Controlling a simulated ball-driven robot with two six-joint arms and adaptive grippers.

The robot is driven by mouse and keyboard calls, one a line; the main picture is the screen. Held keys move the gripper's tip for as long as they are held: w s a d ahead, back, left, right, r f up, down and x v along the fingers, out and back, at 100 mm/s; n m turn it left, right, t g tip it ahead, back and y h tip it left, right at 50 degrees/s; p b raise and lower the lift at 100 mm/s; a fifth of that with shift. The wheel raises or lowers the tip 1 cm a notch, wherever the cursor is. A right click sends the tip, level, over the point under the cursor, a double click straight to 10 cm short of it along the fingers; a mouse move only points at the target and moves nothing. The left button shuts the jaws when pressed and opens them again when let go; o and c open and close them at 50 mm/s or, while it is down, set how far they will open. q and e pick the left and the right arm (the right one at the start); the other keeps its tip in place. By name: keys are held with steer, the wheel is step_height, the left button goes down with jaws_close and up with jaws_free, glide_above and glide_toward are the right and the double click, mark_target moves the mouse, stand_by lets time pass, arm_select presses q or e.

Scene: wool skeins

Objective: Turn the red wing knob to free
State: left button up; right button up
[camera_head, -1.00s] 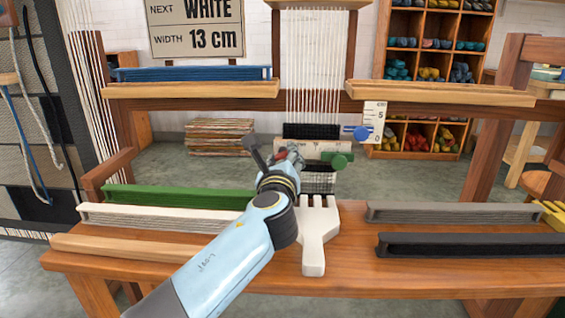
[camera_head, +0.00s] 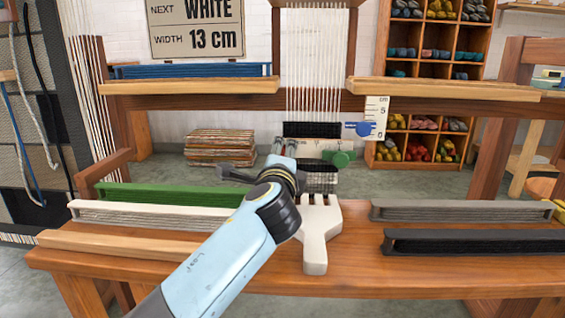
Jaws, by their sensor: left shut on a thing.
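My left gripper (camera_head: 284,146) is at the left side of the beater strip below the warp, small and partly hidden by its own wrist. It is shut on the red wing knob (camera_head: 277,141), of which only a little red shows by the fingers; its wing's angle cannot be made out. A green knob (camera_head: 341,158) sits to the right on the pale strip (camera_head: 312,147). A blue knob (camera_head: 362,129) sits higher, beside a white cm scale (camera_head: 376,116). My right gripper is out of view.
A white comb-like beater (camera_head: 316,240) lies on the wooden bench (camera_head: 350,275), close beside my left arm. Green (camera_head: 165,195), white (camera_head: 150,214), grey (camera_head: 460,210) and black (camera_head: 470,241) shuttles lie along it. A wooden loom beam (camera_head: 310,100) crosses above.

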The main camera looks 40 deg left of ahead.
arm_select(q)
steer(key=shift+f+n+b, duration=0.1)
steer(key=shift+n+b, duration=0.35)
steer(key=shift+n, duration=0.75)
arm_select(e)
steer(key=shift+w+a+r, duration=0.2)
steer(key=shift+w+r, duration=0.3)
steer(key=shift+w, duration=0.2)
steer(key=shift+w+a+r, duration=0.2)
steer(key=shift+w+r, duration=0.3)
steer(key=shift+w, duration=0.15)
arm_select(q)
steer(key=o, duration=1.2)
steer(key=shift+c, duration=0.2)
steer(key=v, duration=0.7)
steer(key=shift+s+d, duration=0.15)
steer(key=shift+s, duration=0.1)
